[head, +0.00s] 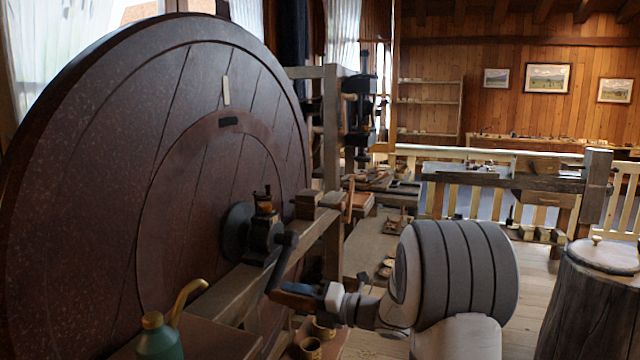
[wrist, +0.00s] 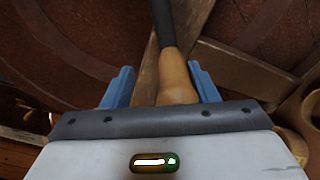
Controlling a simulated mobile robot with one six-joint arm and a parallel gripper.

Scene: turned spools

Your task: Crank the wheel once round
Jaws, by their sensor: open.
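The big dark red-brown wheel (head: 95,150) stands upright at the left of the head view, with a pale mark and a black mark on its face. Its dark crank arm (head: 272,268) slopes down from a shaft by the hub; it also shows in the wrist view (wrist: 162,22). The crank's wooden handle (wrist: 176,80) points toward my palm. My gripper (head: 298,289) is at the handle, with blue fingers on either side of it in the wrist view (wrist: 163,82). The jaws are open, with gaps beside the handle.
A wooden beam (head: 228,290) carries the crank shaft. A green oil can (head: 160,338) with a yellow spout stands at the lower left, near the wheel. Small wooden pots (head: 311,347) sit below my gripper. A stump-like barrel (head: 590,310) stands at the right.

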